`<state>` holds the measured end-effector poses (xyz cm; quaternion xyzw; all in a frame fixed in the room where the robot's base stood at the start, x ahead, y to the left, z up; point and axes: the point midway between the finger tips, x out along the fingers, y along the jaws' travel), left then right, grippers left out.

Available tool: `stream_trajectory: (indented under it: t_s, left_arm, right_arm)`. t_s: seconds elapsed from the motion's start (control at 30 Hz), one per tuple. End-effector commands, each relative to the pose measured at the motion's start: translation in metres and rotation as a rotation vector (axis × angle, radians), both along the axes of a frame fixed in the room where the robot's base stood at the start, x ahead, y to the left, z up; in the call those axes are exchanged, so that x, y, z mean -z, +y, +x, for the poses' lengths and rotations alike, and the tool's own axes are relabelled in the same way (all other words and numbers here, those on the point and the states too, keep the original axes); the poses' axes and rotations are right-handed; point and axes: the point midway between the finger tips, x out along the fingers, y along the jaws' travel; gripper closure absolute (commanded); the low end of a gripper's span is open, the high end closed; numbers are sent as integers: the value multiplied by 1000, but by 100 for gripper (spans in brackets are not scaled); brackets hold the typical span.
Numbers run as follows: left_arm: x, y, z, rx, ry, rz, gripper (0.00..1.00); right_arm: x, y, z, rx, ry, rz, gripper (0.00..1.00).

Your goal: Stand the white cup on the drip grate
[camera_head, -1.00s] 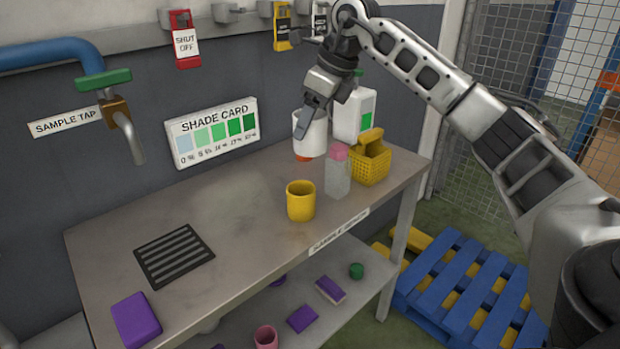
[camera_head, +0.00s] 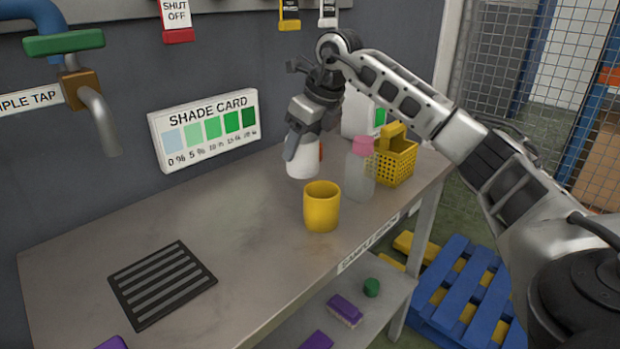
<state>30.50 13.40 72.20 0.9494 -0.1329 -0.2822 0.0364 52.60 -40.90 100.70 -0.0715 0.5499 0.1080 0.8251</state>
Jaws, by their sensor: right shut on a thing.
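The white cup (camera_head: 302,164) is in my right gripper (camera_head: 293,148), behind and a little left of the yellow cup. The gripper comes down on it from above and is shut on it. The cup looks upright; I cannot tell whether its base touches the bench or hangs just above it. The drip grate (camera_head: 162,283) is a dark, slatted square lying flat at the left of the bench, with nothing on it. It is well to the left and nearer than the cup. My left gripper is not in view.
A yellow cup (camera_head: 321,206), a clear bottle with a pink cap (camera_head: 360,172) and a yellow basket (camera_head: 395,160) stand at the bench's right. The sample tap (camera_head: 98,120) overhangs from the left. The bench (camera_head: 225,225) is clear between grate and cups.

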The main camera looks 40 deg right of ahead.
Motion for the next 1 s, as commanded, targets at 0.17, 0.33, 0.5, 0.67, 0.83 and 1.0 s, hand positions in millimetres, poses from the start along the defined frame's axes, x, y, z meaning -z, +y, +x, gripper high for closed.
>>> stream_trajectory:
  t_s: [0.17, 0.33, 0.5, 0.67, 0.83, 1.0]
  left_arm:
    - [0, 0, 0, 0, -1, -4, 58]
    - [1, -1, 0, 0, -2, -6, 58]
    - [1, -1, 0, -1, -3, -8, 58]
    - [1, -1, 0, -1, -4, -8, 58]
    - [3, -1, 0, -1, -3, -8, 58]
    - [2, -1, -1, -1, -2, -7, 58]
  right_arm:
    - [20, 0, 0, 0, 0, 0, 63]
    - [38, 0, -1, -1, 3, -1, 63]
    - [58, 0, 0, 0, 1, 0, 63]
    - [57, 0, 0, -1, -1, 0, 63]
    - [61, 0, 0, -1, -1, 0, 63]
    - [60, 0, 0, -1, -1, 0, 20]
